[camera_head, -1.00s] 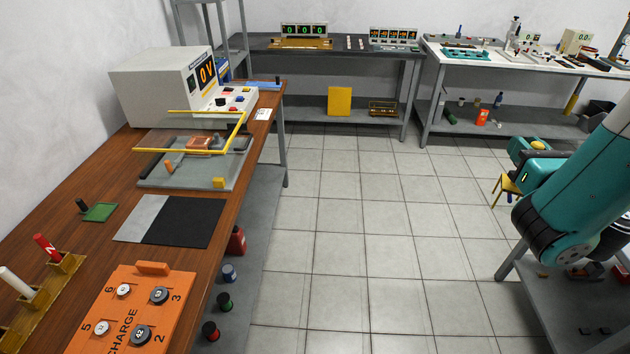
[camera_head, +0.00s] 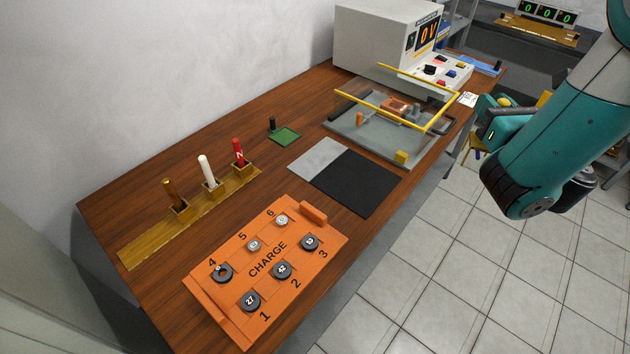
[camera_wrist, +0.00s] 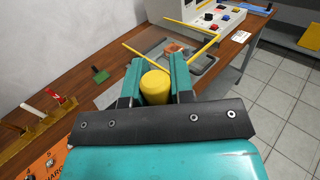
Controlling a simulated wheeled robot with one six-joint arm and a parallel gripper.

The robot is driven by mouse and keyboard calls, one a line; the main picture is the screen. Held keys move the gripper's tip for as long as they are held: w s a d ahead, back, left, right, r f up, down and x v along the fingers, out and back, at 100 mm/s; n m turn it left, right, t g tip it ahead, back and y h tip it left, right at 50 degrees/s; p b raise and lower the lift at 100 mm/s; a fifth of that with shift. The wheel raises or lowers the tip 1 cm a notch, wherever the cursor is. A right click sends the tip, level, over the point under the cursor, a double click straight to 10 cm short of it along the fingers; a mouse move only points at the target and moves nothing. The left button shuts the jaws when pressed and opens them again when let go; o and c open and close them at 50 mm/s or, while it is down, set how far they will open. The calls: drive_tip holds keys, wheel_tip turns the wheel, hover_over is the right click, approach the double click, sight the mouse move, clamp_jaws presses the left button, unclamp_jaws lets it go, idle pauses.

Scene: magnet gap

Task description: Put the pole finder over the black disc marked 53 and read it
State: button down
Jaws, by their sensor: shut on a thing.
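My gripper (camera_wrist: 156,85) is shut on a yellow cylinder (camera_wrist: 155,87), seen end-on between the teal fingers in the wrist view. I cannot tell for sure whether this is the pole finder. In the head view my gripper (camera_head: 490,112) is raised at the right, beyond the table's right edge. The orange charge board (camera_head: 267,262) lies near the table's front. A black disc (camera_head: 310,242) sits by its number 3; its small marking looks like 53, but is hard to read. Black discs marked 42 (camera_head: 283,270) and 27 (camera_head: 250,301) sit by 2 and 1.
A dark ring (camera_head: 222,273) and two pale discs fill the board's other row. A wooden rack (camera_head: 218,203) holds brown, white and red rods. A grey-and-black mat (camera_head: 365,184), a green pad (camera_head: 285,137), a yellow-railed rig (camera_head: 385,143) and a meter (camera_head: 370,45) stand further back.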

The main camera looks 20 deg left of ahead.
drive_tip(key=s+a+f+n+g+y+b, duration=0.1)
drive_tip(key=s+a+f, duration=0.3)
drive_tip(key=a, duration=0.6)
drive_tip(key=s+a+f+n+g+y, duration=0.4)
drive_tip(key=s+a, duration=0.3)
drive_tip(key=a, duration=0.3)
drive_tip(key=s+a+f+n+g+y+b, duration=0.1)
drive_tip(key=s+a+f, duration=0.4)
drive_tip(key=a, duration=0.5)
drive_tip(key=shift+s+f+n+g+y+b, duration=0.25)
drive_tip(key=shift+f+n+g+y, duration=0.5)
drive_tip(key=shift+y, duration=0.45)
drive_tip(key=shift+b, duration=0.6)
wheel_tip(320, 180, down, 5)
drive_tip(key=b, duration=0.5)
drive_tip(key=shift+d+f, duration=0.1)
drive_tip(key=shift+f, duration=0.05)
drive_tip(key=shift+f+b, duration=0.2)
drive_tip(key=shift+b, duration=0.2)
drive_tip(key=c, duration=0.9)
unclamp_jaws()
